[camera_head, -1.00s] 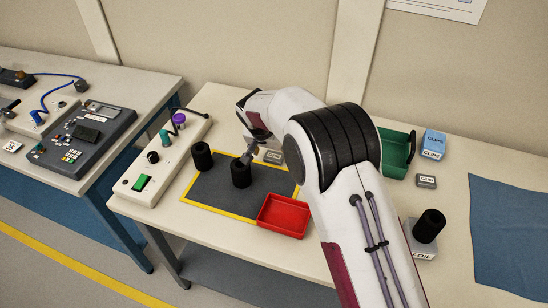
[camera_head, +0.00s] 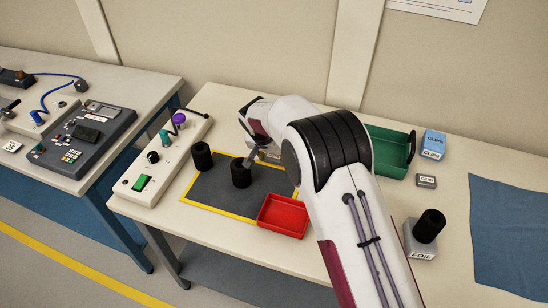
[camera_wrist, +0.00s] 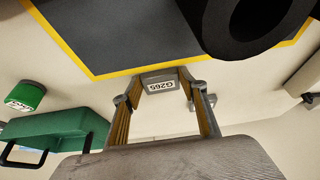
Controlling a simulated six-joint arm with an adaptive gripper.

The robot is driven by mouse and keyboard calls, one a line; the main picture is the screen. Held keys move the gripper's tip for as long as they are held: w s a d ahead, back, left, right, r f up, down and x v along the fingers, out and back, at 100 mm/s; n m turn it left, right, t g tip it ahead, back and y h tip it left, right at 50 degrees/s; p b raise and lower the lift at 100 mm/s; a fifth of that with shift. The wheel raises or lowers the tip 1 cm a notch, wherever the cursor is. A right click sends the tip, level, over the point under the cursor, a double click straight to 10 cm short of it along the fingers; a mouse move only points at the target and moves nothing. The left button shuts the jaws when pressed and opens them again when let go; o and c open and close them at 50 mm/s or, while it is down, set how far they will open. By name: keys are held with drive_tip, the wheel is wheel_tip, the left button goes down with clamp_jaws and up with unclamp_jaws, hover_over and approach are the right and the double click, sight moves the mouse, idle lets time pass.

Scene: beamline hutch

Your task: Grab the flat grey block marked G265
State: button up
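The flat grey block marked G265 (camera_wrist: 160,82) shows in the wrist view, with its white label upside down. It lies by the yellow edge of the dark mat (camera_wrist: 125,35). My gripper (camera_wrist: 163,88) is open, and its two fingertips appear on either side of the block. A gap between fingers and block is hard to judge, and no grip shows. In the head view my gripper (camera_head: 262,153) is low at the back of the mat, largely hidden by my arm. The block is mostly hidden there too.
A black cylinder (camera_head: 241,174) stands on the mat close to my gripper; another (camera_head: 202,157) stands left of it. A red tray (camera_head: 283,215) sits at the mat's front right corner. A green tray (camera_head: 391,150), a small grey block (camera_head: 426,181) and a blue box (camera_head: 433,145) are right.

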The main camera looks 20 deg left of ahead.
sight(272, 161)
drive_tip(key=c, duration=0.4)
drive_tip(key=shift+c, duration=0.2)
wheel_tip(272, 161, up, 10)
idle(0.5)
idle(0.4)
